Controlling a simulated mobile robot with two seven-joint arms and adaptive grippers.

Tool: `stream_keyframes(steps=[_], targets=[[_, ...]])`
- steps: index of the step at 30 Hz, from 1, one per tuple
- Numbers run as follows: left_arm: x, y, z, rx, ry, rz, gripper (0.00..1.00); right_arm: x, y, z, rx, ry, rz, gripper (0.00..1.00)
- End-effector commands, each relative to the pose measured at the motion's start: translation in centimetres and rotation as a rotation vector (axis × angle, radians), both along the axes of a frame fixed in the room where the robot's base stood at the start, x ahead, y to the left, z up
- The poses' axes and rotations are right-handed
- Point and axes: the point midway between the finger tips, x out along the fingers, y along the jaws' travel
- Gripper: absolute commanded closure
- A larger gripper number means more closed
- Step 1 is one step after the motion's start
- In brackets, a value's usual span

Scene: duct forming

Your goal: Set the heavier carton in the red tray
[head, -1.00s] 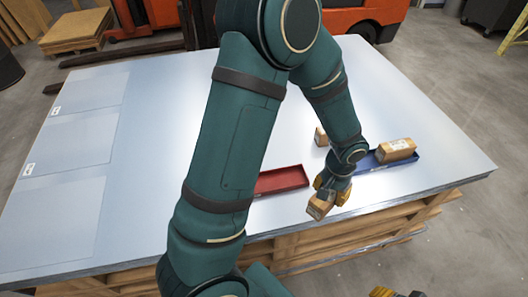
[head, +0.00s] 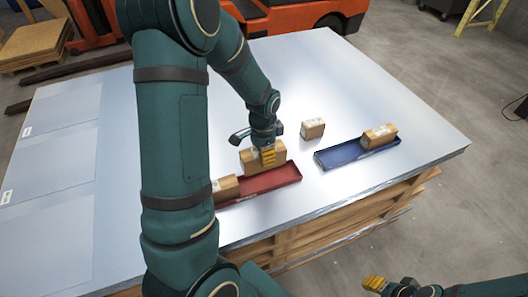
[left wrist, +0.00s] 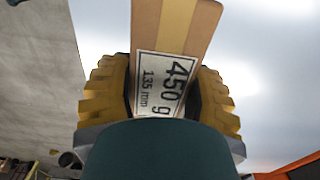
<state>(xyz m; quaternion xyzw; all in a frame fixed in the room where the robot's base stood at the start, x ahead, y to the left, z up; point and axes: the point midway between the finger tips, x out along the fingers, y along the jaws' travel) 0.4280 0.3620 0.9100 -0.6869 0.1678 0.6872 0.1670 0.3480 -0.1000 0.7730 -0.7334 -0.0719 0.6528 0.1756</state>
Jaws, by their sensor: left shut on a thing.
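My left gripper (head: 268,156) is shut on a brown carton (head: 249,160) at the back edge of the red tray (head: 277,181). I cannot tell whether that carton touches the tray. In the left wrist view the held carton (left wrist: 172,35) sits between the yellow finger pads, its label reading 450 g and 135 mm. A second carton (head: 226,186) is at the red tray's left end, partly hidden by my left arm. A third carton (head: 313,128) stands on the table. My right gripper (head: 374,284) is low in the head view, away from the cartons; its opening is unclear.
A blue tray (head: 335,156) to the right holds another carton (head: 379,136). The wide grey table (head: 330,75) is clear behind the cartons, and its front edge runs close below the red tray. An orange vehicle (head: 285,18) stands behind the table.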

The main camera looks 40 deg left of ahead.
Motion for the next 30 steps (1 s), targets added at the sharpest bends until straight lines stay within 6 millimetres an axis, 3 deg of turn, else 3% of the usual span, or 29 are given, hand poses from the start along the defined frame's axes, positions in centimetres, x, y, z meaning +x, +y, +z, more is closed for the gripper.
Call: stream_keyframes(steps=[10,30], targets=[[0.0,0.0,-2.5,0.0,-0.001,0.0,0.91,-0.4,0.1,-2.0,0.002,0.01,0.008,0.53],[0.1,-0.1,-9.1,0.0,-0.001,0.0,0.91,0.6,-0.1,-7.1,-0.003,-0.016,0.003,0.53]])
